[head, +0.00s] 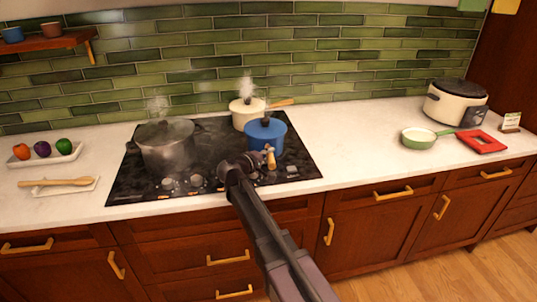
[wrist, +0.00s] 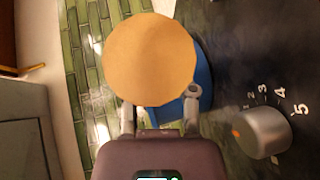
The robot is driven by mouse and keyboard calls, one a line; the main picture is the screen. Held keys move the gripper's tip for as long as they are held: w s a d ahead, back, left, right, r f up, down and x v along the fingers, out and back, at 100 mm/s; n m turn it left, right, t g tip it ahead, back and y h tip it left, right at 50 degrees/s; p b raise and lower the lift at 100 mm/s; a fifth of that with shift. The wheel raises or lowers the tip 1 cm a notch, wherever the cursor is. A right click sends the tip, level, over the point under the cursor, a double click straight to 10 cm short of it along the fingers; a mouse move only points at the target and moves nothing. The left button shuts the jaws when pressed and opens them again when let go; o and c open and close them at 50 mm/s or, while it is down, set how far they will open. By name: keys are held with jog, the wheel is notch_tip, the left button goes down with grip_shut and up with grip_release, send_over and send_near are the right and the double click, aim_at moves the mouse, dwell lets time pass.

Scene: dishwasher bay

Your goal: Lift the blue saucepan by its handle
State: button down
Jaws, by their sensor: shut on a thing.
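The blue saucepan (head: 264,137) has a blue lid with a dark knob and is at the right of the black cooktop. Its wooden handle (head: 271,159) points toward me. My gripper (head: 262,161) is shut on this handle. In the wrist view the round tan handle end (wrist: 150,60) fills the space between the two fingers of my gripper (wrist: 160,112) and hides much of the blue pan wall (wrist: 204,80) behind it. The pan looks level. I cannot tell whether its base touches the cooktop, as its underside is hidden.
A steaming grey pot (head: 166,146) stands on the left of the cooktop (head: 215,150). A cream pan (head: 243,113) steams just behind the blue one. Control knobs line the front edge, one large knob (wrist: 263,132) close to my gripper.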

jog(key=shift+r+p, duration=1.65)
jog(key=shift+r, duration=0.1)
jog(key=s+d+r+p, duration=0.1)
jog(key=s+d, duration=0.1)
jog(key=s, duration=1.3)
jog(key=shift+s+r, duration=0.2)
jog(key=shift+s, duration=0.2)
jog(key=shift+r, duration=0.1)
